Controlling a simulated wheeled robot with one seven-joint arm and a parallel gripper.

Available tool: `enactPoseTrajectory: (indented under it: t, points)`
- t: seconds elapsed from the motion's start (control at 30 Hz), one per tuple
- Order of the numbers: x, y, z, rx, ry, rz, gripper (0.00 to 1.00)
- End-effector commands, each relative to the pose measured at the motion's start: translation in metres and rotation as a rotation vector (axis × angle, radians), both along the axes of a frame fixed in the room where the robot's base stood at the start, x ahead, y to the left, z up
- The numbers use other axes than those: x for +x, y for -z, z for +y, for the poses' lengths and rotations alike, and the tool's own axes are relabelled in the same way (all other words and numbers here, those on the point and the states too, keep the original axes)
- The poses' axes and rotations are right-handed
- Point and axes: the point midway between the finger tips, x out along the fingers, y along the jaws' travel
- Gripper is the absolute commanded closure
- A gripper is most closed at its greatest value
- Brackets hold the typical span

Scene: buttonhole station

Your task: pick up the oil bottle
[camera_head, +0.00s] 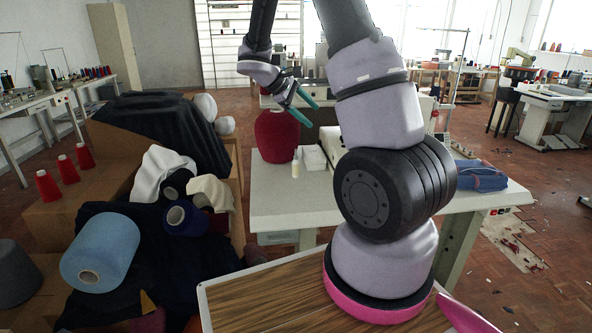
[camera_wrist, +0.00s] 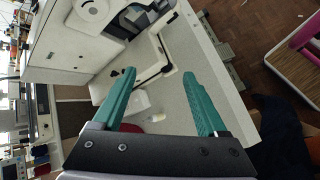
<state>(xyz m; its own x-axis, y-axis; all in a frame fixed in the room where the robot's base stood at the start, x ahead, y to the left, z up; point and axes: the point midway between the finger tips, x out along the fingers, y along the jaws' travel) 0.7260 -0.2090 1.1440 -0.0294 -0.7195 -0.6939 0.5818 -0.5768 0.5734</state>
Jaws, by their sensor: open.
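A small pale bottle (camera_head: 295,167), which looks like the oil bottle, stands on the left part of the white sewing table (camera_head: 290,205). It is just left of a white box (camera_head: 314,158). In the wrist view a small whitish shape (camera_wrist: 156,117) lies between my fingers' lines and is probably the same bottle; it is too small to be sure. My gripper (camera_head: 306,109) has green fingers, apart and empty, above and behind the bottle in the head view. In the wrist view the gripper (camera_wrist: 160,75) spans over the tabletop, not touching the bottle.
A large red cone of thread (camera_head: 275,135) is behind the bottle. A sewing machine is partly hidden by my arm; it shows in the wrist view (camera_wrist: 78,35). Folded denim (camera_head: 480,176) lies at the table's right. Fabric and spools (camera_head: 100,253) are piled at left.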

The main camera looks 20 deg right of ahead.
Motion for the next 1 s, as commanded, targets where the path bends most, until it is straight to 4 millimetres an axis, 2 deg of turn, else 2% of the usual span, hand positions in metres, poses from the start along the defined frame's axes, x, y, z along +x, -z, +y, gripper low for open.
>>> enactPoseTrajectory:
  t: [0.03, 0.2, 0.27, 0.4, 0.5, 0.63, 0.7, 0.8, 0.9, 1.0]
  points:
    - [0.016, 0.021, -0.003, -0.069, -0.055, 0.061, 0.25]
    - [0.066, 0.078, -0.013, -0.299, -0.251, 0.233, 0.25]
    - [0.083, 0.101, -0.013, -0.381, -0.325, 0.293, 0.25]
    - [0.119, 0.158, -0.008, -0.571, -0.506, 0.425, 0.25]
    - [0.139, 0.201, 0.001, -0.698, -0.637, 0.51, 0.25]
    - [0.156, 0.25, 0.014, -0.837, -0.786, 0.593, 0.25]
    - [0.161, 0.27, 0.02, -0.89, -0.846, 0.623, 0.25]
    - [0.165, 0.288, 0.026, -0.936, -0.9, 0.648, 0.25]
    - [0.167, 0.296, 0.026, -0.957, -0.924, 0.659, 0.25]
    - [0.175, 0.298, 0.017, -0.963, -0.929, 0.661, 0.25]
